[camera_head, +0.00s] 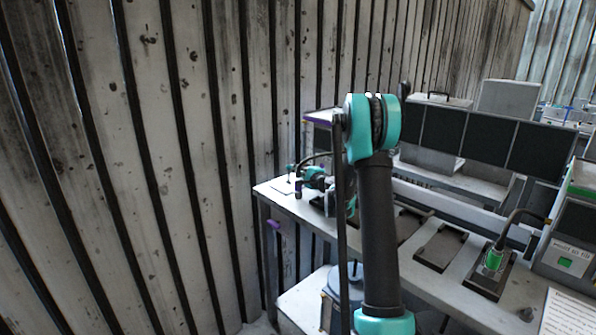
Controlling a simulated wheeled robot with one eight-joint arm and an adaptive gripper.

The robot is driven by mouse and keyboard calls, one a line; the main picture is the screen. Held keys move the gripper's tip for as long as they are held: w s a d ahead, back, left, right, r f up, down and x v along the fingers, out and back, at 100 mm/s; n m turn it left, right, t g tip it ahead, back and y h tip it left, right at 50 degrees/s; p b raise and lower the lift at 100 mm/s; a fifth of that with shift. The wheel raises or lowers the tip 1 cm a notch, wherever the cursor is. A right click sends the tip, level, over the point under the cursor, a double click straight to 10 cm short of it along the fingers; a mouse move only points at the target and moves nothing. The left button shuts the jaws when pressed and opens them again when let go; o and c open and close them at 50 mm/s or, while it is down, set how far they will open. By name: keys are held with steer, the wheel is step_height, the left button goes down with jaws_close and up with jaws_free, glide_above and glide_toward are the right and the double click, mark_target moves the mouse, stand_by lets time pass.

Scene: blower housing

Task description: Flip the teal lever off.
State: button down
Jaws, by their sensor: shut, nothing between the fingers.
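My arm's teal and black links stand in the middle of the head view and cover part of the bench. The small teal and black end beyond them looks like my gripper (299,183), over the bench's left end. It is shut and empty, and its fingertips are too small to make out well. I cannot pick out the teal lever for certain; it may be hidden behind my arm or among the teal parts there. A green-handled piece (493,259) stands upright on a dark plate at the right, well apart from my gripper.
A long grey bench (268,188) runs from the left corner to the lower right. Dark recessed plates (440,247) lie along its top. A row of black panels (490,135) stands behind. A ribbed wall (170,150) closes off the left. A sign (567,312) is at lower right.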

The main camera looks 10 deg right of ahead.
steer(key=shift+s+a+r+n, duration=0.1)
steer(key=shift+s+a+n, duration=0.1)
steer(key=shift+n, duration=0.6)
steer(key=shift+s+a+r+n, duration=0.1)
steer(key=shift+a+n, duration=0.1)
steer(key=shift+n, duration=0.6)
